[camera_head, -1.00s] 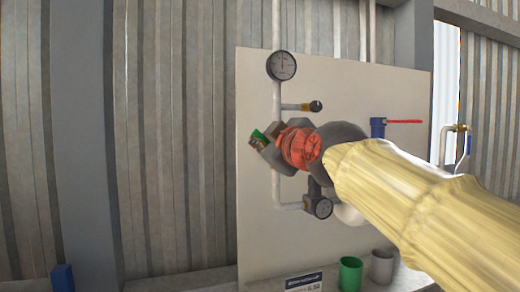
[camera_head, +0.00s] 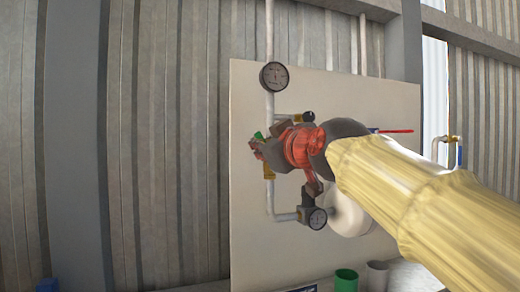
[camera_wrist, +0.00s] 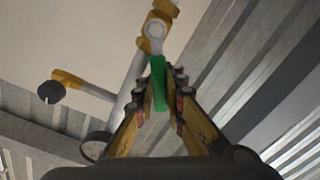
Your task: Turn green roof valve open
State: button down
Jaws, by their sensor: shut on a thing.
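The green valve handle (camera_wrist: 158,80) lies between the two fingers of my gripper (camera_wrist: 160,92) in the wrist view. It points from the brass valve body (camera_wrist: 155,30) back toward my palm. My gripper is shut on this handle. In the head view, a small part of the green handle (camera_head: 259,136) shows at the tips of my gripper (camera_head: 260,148). The brass valve body (camera_head: 268,172) is partly visible below on the white vertical pipe. My gripper and wrist hide part of the pipework behind them.
A round gauge (camera_head: 273,76) sits above on the pipe and a second gauge (camera_head: 317,218) below. A black-knobbed fitting (camera_head: 308,116) is close above my wrist. A red lever (camera_head: 396,131) is to the right. A green cup (camera_head: 346,280) stands below the pale panel (camera_head: 245,240).

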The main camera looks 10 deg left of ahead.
jog(key=shift+f, duration=0.4)
jog(key=c, duration=2.4)
grip_release()
jog(key=shift+o, duration=1.4)
jog(key=shift+s+d+r, duration=0.15)
jog(key=shift+s+r, duration=0.05)
jog(key=shift+s, duration=0.05)
jog(key=o, duration=0.3)
jog(key=shift+d+r, duration=0.1)
jog(key=shift+r, duration=0.05)
